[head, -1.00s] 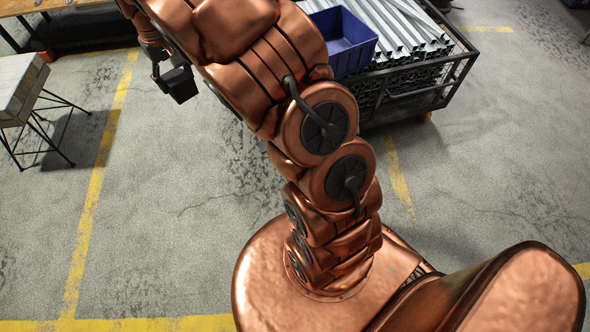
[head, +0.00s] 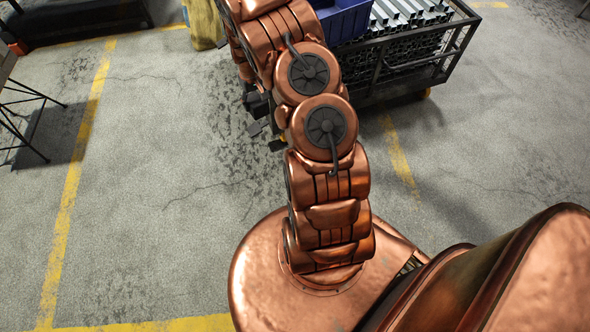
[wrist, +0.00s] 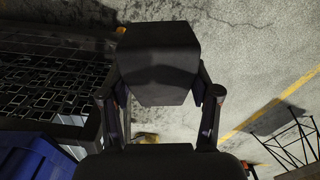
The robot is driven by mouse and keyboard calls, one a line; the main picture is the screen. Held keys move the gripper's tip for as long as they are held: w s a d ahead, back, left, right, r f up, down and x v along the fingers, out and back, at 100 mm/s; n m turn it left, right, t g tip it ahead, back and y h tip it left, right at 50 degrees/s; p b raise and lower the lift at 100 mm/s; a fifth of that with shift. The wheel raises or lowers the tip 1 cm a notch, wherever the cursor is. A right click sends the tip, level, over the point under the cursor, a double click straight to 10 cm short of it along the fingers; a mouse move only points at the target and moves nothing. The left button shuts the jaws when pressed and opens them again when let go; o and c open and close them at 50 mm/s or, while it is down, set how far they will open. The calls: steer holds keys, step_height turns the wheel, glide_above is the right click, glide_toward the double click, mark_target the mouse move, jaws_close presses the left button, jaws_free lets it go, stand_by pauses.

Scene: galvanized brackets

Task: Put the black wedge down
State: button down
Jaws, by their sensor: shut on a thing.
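The black wedge (wrist: 158,62) is a dark, faceted block in the upper middle of the wrist view. My gripper (wrist: 163,94) is shut on it, with one finger on each side. The wedge is held in the air, with concrete floor behind it in that view. In the head view my copper arm hides most of the gripper. Some small dark parts show just left of the arm there, but I cannot tell whether the wedge is among them.
A black mesh cart (head: 412,78) with metal profiles (head: 408,15) and a blue bin (head: 345,20) stands behind my arm. The bin (wrist: 32,155) is at lower left in the wrist view. A wire-legged stool (head: 22,118) is at far left. Floor between is clear.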

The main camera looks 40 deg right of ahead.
steer(key=shift+s+d+f+m+b, duration=0.35)
steer(key=shift+s+d+f+b, duration=2)
steer(key=shift+f, duration=5.15)
steer(key=shift+s+d+f+m+b, duration=0.6)
steer(key=shift+s+f+b, duration=2.3)
steer(key=shift+s+f, duration=3.3)
steer(key=shift+s+d+f+m+b, duration=0.15)
steer(key=shift+s+d+f+b, duration=1.95)
steer(key=shift+f, duration=6.65)
steer(key=shift+s+a+f+b, duration=0.15)
steer(key=shift+a+b, duration=0.2)
steer(key=shift+b, duration=0.4)
steer(key=w+d+b, duration=0.1)
steer(key=w+b, duration=0.1)
steer(key=w, duration=0.2)
steer(key=w+d+f+b, duration=0.1)
steer(key=w+b, duration=0.2)
steer(key=w, duration=0.2)
steer(key=w+d+b, duration=0.1)
steer(key=w+b, duration=0.2)
steer(key=w, duration=0.1)
steer(key=shift+w+d+f, duration=0.1)
steer(key=shift+w+f, duration=0.1)
steer(key=shift+w, duration=0.05)
steer(key=shift+w+d+b, duration=0.2)
steer(key=shift+w+b, duration=0.15)
steer(key=shift+w, duration=0.4)
